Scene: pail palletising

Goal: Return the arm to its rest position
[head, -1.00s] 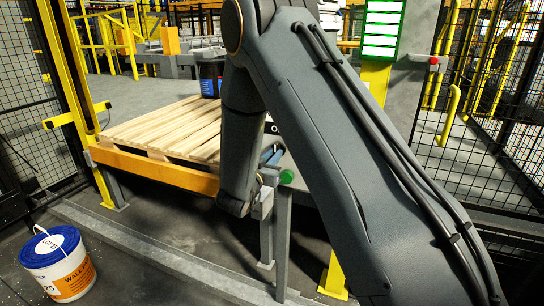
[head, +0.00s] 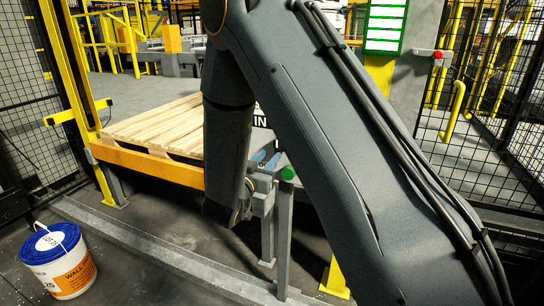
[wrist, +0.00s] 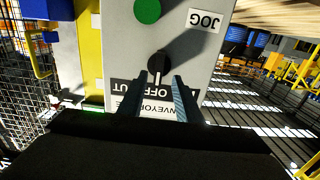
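My arm crosses the head view from the lower right, bent down at the elbow. My gripper (head: 266,158) is low beside the conveyor, partly hidden by my own arm. In the wrist view, its two fingers (wrist: 156,84) stand apart with nothing between them. They point toward a grey control box (wrist: 205,50) with a green button (wrist: 147,10), a black knob (wrist: 159,63) and labels reading JOG, CONVEYOR and OFF. The knob shows just beyond the fingertips; I cannot tell whether they touch it. The green button also shows in the head view (head: 288,173).
A wooden pallet (head: 150,126) sits behind an orange rail (head: 150,166). A white pail with a blue lid (head: 55,262) stands on the floor at lower left. Yellow posts (head: 70,95) and mesh fencing (head: 500,140) stand at the sides.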

